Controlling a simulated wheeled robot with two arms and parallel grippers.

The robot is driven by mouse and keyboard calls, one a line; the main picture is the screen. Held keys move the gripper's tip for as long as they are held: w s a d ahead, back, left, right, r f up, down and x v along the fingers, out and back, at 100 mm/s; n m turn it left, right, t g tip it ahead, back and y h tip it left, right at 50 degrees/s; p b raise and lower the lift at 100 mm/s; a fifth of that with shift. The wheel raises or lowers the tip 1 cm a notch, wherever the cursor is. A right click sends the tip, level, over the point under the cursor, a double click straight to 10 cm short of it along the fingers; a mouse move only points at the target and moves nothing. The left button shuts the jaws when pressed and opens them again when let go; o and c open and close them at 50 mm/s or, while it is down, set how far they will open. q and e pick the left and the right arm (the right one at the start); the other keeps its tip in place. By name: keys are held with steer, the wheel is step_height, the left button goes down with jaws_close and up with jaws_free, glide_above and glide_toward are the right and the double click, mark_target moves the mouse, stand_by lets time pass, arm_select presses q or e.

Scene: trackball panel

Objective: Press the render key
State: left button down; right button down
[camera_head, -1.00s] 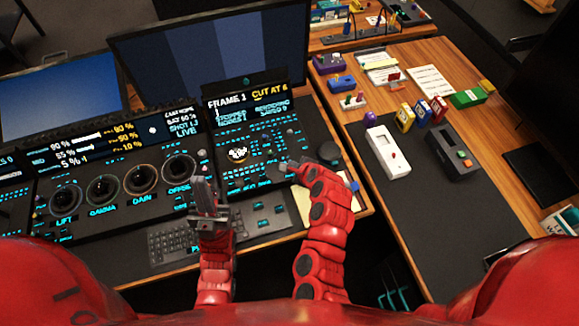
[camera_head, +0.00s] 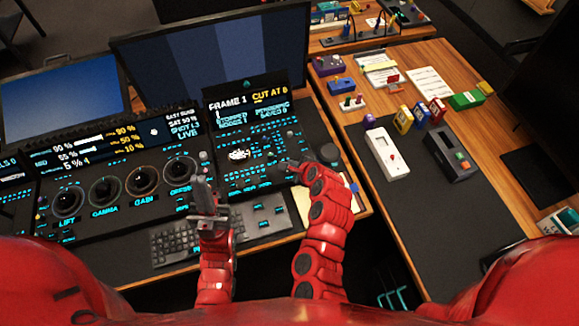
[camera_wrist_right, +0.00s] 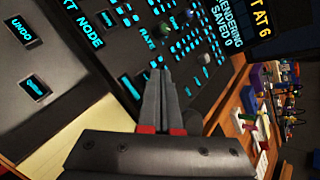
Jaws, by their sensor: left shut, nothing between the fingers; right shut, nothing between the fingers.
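The control panel (camera_head: 214,113) stands at the middle of the desk, with a lit screen reading FRAME 1, CUT AT 6, and RENDERING SAVED 0. Below the screen are several small blue-lit keys; I cannot read which one is the render key. My right gripper (camera_head: 284,165) is shut and empty at the panel's lower right. In the right wrist view its fingertips (camera_wrist_right: 160,74) are together in front of the keys near the RATE label; contact cannot be told. My left gripper (camera_head: 203,187) is shut and empty, upright in front of the panel's left side, above the keyboard.
A dial panel (camera_head: 123,145) with several round rings stands to the left. A keyboard (camera_head: 173,243) lies in front. A dark round knob (camera_head: 328,153) is just right of my right gripper. The right table holds a white box (camera_head: 387,154) and several coloured blocks.

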step_height(320, 180, up, 5)
steer(key=p, duration=0.4)
stand_by(0.3)
stand_by(0.6)
